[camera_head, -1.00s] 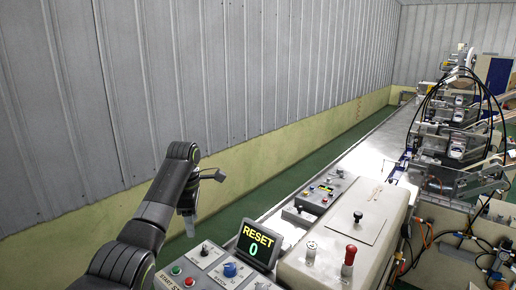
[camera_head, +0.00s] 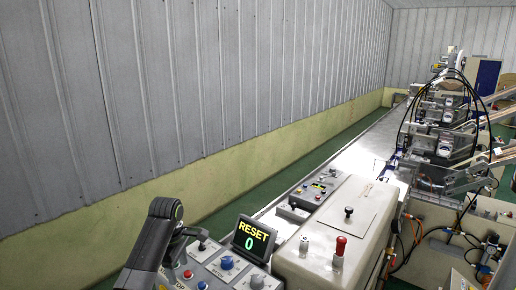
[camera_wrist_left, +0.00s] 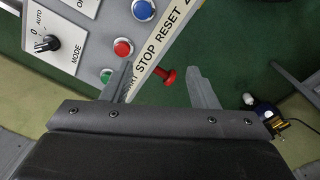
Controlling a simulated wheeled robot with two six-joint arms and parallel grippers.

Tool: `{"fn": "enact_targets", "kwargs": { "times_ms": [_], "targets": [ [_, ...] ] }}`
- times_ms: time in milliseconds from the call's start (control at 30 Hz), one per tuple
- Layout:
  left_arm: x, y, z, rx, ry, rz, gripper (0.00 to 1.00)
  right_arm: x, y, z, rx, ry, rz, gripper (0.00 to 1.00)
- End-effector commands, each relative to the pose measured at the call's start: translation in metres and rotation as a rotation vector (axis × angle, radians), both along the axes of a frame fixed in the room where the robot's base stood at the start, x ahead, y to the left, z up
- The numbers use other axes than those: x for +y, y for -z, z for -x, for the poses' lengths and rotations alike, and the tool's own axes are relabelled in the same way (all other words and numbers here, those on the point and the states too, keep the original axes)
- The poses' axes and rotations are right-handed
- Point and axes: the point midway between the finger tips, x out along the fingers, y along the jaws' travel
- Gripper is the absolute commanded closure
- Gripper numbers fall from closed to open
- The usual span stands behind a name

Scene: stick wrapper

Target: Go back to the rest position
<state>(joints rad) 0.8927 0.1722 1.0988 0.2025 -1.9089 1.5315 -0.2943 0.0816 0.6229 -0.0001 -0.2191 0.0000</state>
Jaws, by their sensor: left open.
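My left gripper (camera_wrist_left: 165,85) is open and empty in the left wrist view, with its two fingers apart over the edge of the control panel (camera_wrist_left: 75,20). In the head view my left arm stands at the bottom left, and its gripper (camera_head: 184,236) is mostly hidden behind the dark wrist, near the panel's left side. The panel carries a red button (camera_wrist_left: 123,47), a green button (camera_wrist_left: 107,76), a blue button (camera_wrist_left: 143,10) and a black mode knob (camera_wrist_left: 46,43). My right gripper is not in view.
A display (camera_head: 252,239) reading RESET 0 stands behind the panel. The wrapping machine (camera_head: 440,130) extends to the back right. A green floor strip (camera_head: 222,217) runs along the wall.

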Motion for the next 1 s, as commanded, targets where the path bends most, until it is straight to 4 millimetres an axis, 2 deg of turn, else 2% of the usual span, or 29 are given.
{"fn": "enact_targets", "kwargs": {
  "times_ms": [33, 200, 367, 500, 733, 900, 1000],
  "targets": [
    [0.005, 0.019, 0.012, -0.004, 0.043, -0.004, 0.46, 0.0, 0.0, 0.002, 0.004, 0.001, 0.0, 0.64],
    [0.02, 0.071, 0.055, -0.038, 0.225, -0.025, 0.46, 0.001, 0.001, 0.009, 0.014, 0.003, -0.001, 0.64],
    [0.033, 0.109, 0.101, -0.067, 0.39, -0.052, 0.46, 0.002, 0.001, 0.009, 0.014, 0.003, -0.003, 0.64],
    [0.044, 0.135, 0.151, -0.093, 0.543, -0.086, 0.46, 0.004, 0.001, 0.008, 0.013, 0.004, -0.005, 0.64],
    [0.06, 0.156, 0.242, -0.123, 0.794, -0.16, 0.46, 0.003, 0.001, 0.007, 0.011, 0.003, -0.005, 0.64],
    [0.07, 0.153, 0.309, -0.133, 0.974, -0.23, 0.46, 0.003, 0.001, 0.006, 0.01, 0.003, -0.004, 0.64],
    [0.074, 0.146, 0.34, -0.134, 1.061, -0.268, 0.46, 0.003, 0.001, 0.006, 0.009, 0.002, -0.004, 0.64]
  ]
}}
